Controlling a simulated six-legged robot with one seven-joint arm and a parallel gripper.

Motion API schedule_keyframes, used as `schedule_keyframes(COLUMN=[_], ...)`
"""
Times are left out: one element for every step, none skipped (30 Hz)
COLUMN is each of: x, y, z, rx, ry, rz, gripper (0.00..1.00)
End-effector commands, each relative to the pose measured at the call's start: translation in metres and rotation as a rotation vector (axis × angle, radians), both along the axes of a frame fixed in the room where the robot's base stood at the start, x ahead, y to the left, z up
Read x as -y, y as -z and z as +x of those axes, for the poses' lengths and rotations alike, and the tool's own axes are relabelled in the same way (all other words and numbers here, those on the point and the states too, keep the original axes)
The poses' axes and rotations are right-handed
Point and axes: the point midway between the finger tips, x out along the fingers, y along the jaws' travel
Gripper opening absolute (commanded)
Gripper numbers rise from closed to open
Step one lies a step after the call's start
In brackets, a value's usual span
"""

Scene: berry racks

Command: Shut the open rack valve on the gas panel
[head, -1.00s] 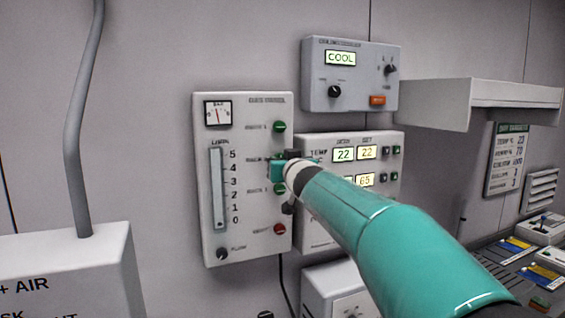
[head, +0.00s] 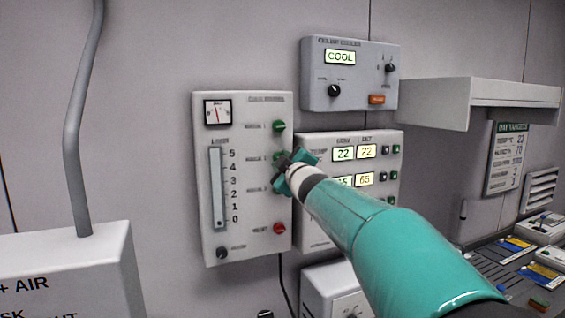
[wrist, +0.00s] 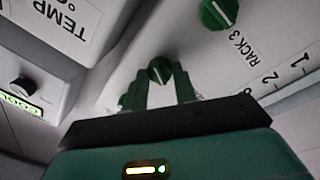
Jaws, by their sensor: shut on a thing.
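The white gas panel (head: 250,190) hangs on the wall in the head view, with green rack knobs down its right side. The top green knob (head: 279,126) is in clear view. My gripper (head: 283,163) is at the middle green knob, the rack 2 valve, and partly covers it. In the wrist view my gripper (wrist: 160,88) is shut on this green knob (wrist: 160,68), a finger on either side. Its pale mark is only partly visible. The rack 3 knob (wrist: 218,13) is beside it, untouched, with a white line across it.
A red knob (head: 279,228) and a dark flow knob (head: 222,252) are lower on the panel. A display box (head: 318,232) is close on the right, partly behind my arm. A cooler box (head: 350,75) is above. A grey pipe (head: 78,130) stands left.

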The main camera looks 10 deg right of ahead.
Motion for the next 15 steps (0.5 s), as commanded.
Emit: schedule_keyframes(x=[0.0001, 0.0001, 0.0004, 0.0007, 0.0009, 0.0012, 0.0012, 0.0012, 0.0013, 0.0013, 0.0013, 0.0014, 0.0016, 0.0017, 0.0019], y=[0.0006, 0.0006, 0.0007, 0.0008, 0.0007, 0.0009, 0.001, 0.001, 0.0009, 0.0009, 0.0009, 0.001, 0.001, 0.0011, 0.0011], z=[0.0001, 0.0001, 0.0001, 0.0001, 0.0001, 0.0002, 0.0002, 0.0003, 0.0003, 0.0003, 0.0003, 0.0003, 0.0003, 0.0004, 0.0004], rx=[0.008, 0.013, 0.021, 0.026, 0.031, 0.037, 0.043, 0.047, 0.055, 0.059, 0.063, 0.068, 0.071, 0.075, 0.08], ry=[0.0, 0.0, 0.0, 0.0, 0.001, 0.001, 0.001, 0.0, 0.0, 0.001, 0.0, 0.001, 0.0, 0.0, 0.001], rz=[-0.043, -0.072, -0.109, -0.135, -0.162, -0.196, -0.221, -0.246, -0.277, -0.298, -0.32, -0.346, -0.366, -0.383, -0.404], gripper=[0.05, 0.05, 0.05, 0.05, 0.05, 0.05, 0.05, 0.05, 0.05, 0.05, 0.05, 0.05, 0.05, 0.05, 0.05])
